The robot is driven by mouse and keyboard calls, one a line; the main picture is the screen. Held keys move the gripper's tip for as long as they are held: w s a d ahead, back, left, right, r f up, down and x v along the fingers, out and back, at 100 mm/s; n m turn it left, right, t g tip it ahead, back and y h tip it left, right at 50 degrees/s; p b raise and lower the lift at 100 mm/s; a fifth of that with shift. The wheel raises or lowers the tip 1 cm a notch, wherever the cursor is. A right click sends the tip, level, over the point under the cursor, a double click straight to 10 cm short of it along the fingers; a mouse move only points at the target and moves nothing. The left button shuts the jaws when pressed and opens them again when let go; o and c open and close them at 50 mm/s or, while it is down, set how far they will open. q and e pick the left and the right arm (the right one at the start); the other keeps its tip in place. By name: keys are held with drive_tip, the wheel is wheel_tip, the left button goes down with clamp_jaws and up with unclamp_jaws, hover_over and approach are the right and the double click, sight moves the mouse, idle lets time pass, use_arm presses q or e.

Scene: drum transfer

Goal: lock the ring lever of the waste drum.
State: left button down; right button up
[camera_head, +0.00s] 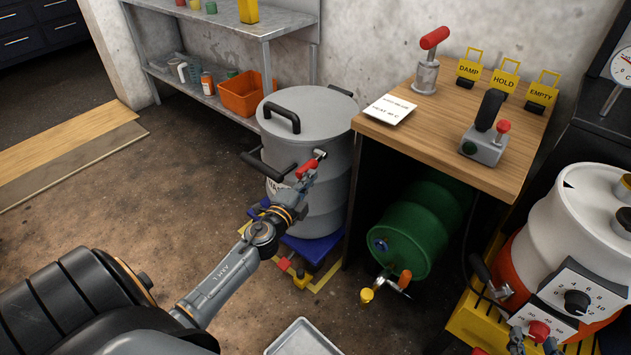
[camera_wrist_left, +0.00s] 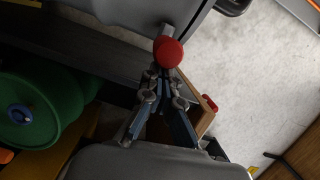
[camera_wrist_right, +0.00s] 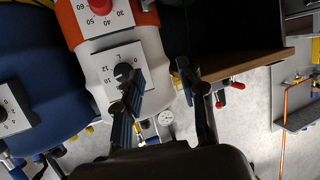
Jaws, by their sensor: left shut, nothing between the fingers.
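The grey waste drum (camera_head: 335,160) stands upright on a blue base beside the wooden bench. Its flat lid (camera_head: 310,108) has a black handle on top. The red ring lever (camera_head: 307,168) is at the front rim of the drum. My left gripper (camera_head: 303,182) is shut and empty, right at the lever. In the left wrist view, the lever's red round end (camera_wrist_left: 168,53) sits just beyond the closed fingertips (camera_wrist_left: 165,82); I cannot tell whether they touch.
A green drum (camera_head: 415,225) lies under the wooden bench (camera_head: 450,130). A white and orange drum (camera_head: 570,220) with dial panels stands at the right. A shelf (camera_head: 215,95) with an orange bin (camera_head: 247,93) is behind. A grey tray (camera_head: 302,338) lies at the front.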

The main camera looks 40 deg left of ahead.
use_arm(q)
drive_tip(key=a+m+h+b, duration=0.1)
drive_tip(key=h, duration=0.1)
drive_tip(key=a+m+h+b, duration=0.1)
drive_tip(key=h, duration=0.1)
drive_tip(key=shift+s+a+f+m, duration=0.1)
drive_tip(key=shift+s+a+m, duration=0.2)
drive_tip(key=shift+s+a, duration=0.1)
drive_tip(key=shift+w+a+r+m+h+b, duration=0.1)
drive_tip(key=shift+a+m+h+b, duration=0.4)
drive_tip(key=shift+a+h, duration=0.65)
drive_tip(key=shift+a+r+m+h+b, duration=0.1)
drive_tip(key=shift+a+m+h+b, duration=0.2)
drive_tip(key=shift+a+m+h, duration=0.85)
use_arm(e)
wheel_tip(320, 180, up, 16)
drive_tip(key=s+a+t+y, duration=0.1)
drive_tip(key=a+t+y, duration=0.1)
drive_tip(key=t, duration=0.8)
drive_tip(key=shift+s+a+r+t+y, duration=0.2)
drive_tip(key=shift+s+t+y, duration=0.15)
drive_tip(key=shift+y, duration=0.45)
